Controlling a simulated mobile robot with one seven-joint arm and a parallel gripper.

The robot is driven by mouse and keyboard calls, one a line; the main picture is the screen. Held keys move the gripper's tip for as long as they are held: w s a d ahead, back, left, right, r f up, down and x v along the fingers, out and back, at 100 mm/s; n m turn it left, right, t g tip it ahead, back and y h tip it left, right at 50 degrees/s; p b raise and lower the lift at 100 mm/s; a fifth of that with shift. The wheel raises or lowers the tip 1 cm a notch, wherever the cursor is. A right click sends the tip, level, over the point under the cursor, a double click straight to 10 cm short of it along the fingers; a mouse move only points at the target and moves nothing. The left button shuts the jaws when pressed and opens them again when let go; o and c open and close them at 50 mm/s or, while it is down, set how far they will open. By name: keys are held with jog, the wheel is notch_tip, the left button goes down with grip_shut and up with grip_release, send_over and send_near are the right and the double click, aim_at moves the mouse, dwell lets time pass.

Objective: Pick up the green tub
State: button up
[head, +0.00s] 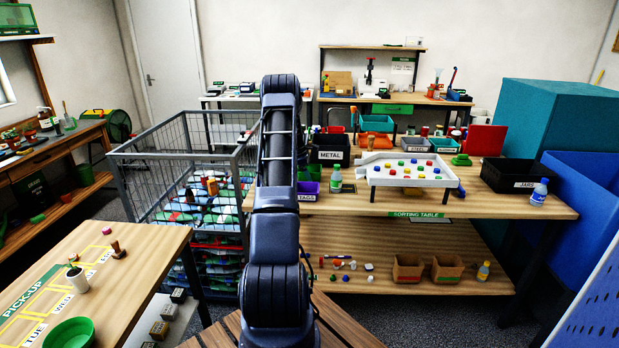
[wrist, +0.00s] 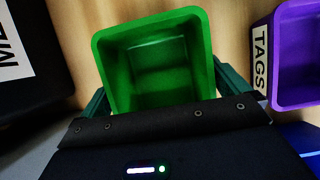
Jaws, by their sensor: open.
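The green tub (wrist: 158,62) is a square, open-topped, empty tub, large in the middle of the wrist view. In the head view it is mostly hidden behind my arm, on the sorting table (head: 385,205). My gripper (wrist: 155,85) is open, with a dark green finger on each side of the tub's near part. I cannot tell whether the fingers touch its walls. In the head view the gripper is hidden behind my arm.
A purple tub labelled TAGS (wrist: 297,55) stands close on the right. A black METAL bin (wrist: 30,55) stands close on the left. In the head view, a white tray of coloured caps (head: 408,170) and a green-capped bottle (head: 335,180) stand farther right.

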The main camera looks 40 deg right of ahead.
jog(key=c, duration=0.8)
